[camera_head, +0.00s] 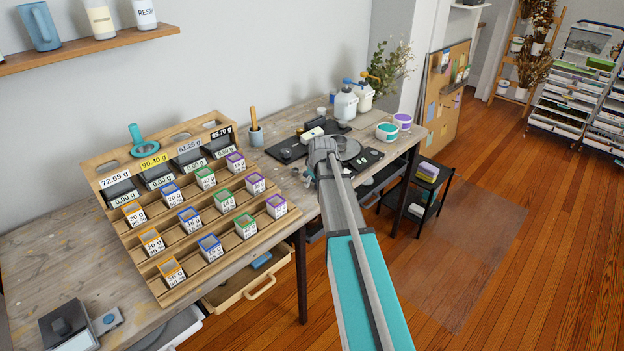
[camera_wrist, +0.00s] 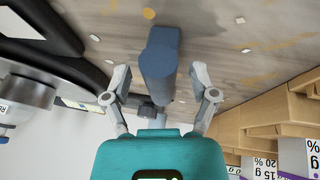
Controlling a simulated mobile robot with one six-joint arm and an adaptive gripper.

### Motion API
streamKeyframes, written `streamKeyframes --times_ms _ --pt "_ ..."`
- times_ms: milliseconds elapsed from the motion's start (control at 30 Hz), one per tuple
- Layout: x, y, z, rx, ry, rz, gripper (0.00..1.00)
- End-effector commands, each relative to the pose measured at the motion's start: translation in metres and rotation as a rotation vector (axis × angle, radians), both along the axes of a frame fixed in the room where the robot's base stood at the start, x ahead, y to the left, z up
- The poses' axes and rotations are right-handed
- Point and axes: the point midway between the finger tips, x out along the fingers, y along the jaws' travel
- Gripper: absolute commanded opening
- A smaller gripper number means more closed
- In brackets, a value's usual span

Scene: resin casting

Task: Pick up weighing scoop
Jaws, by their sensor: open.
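No weighing scoop can be told for certain in either view. In the wrist view a smooth blue-grey rounded piece (camera_wrist: 160,60) shows between the two fingers of my gripper (camera_wrist: 160,78), with a gap visible on each side. My gripper is open. Whether this piece is the scoop or a cup, I cannot tell. In the head view a blue-grey cup (camera_head: 256,137) with a wooden handle standing in it is on the table, right of the wooden rack. My fingers are hidden behind my own arm there.
The wooden rack (camera_head: 201,261) with several labelled boxes fills the table's left part. Dark scales (camera_head: 288,151) stand behind my wrist, with white pump bottles (camera_head: 346,104) and tubs (camera_head: 387,132) beyond. Small pale bits (camera_wrist: 240,20) lie on the table (camera_wrist: 215,35).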

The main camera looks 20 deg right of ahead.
Motion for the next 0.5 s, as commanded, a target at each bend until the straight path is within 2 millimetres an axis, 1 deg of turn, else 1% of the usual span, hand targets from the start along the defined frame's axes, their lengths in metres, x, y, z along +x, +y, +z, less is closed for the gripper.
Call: streamKeyframes --times_ms 167,200,267,300,467,500 --pt "0.0000 0.0000 0.0000 0.000 0.000 0.000 0.75" --pt "0.0000 0.0000 0.0000 0.000 0.000 0.000 0.68" --pt "-0.0001 0.0000 0.0000 0.000 0.000 0.000 0.56" --pt "-0.0001 0.0000 0.0000 0.000 0.000 0.000 0.49" --pt "-0.0001 -0.0001 0.0000 0.000 0.000 0.000 0.19" --pt "-0.0001 -0.0001 0.0000 0.000 0.000 0.000 0.12"
